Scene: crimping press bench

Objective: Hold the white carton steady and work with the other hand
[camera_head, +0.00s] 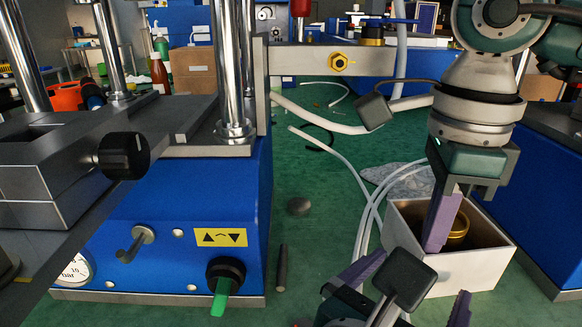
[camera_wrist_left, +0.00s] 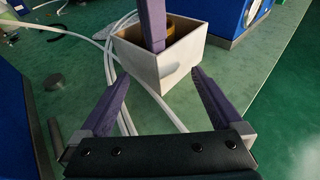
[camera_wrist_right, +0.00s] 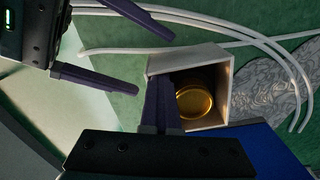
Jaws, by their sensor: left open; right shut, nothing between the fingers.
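The white carton (camera_head: 470,272) stands open-topped on the green surface at the right. My left gripper (camera_head: 425,276) is open in front of the carton. In the left wrist view its fingers (camera_wrist_left: 161,77) point at the carton's near corner, one toward each side; I cannot tell whether they touch it.
A blue press (camera_head: 170,235) with steel columns fills the left. White hoses (camera_head: 365,200) curve just left of the carton. A crumpled grey cloth (camera_wrist_right: 268,88) lies beyond it. Another blue machine base (camera_head: 548,215) stands close at the right. A dark rod (camera_head: 282,268) lies by the press.

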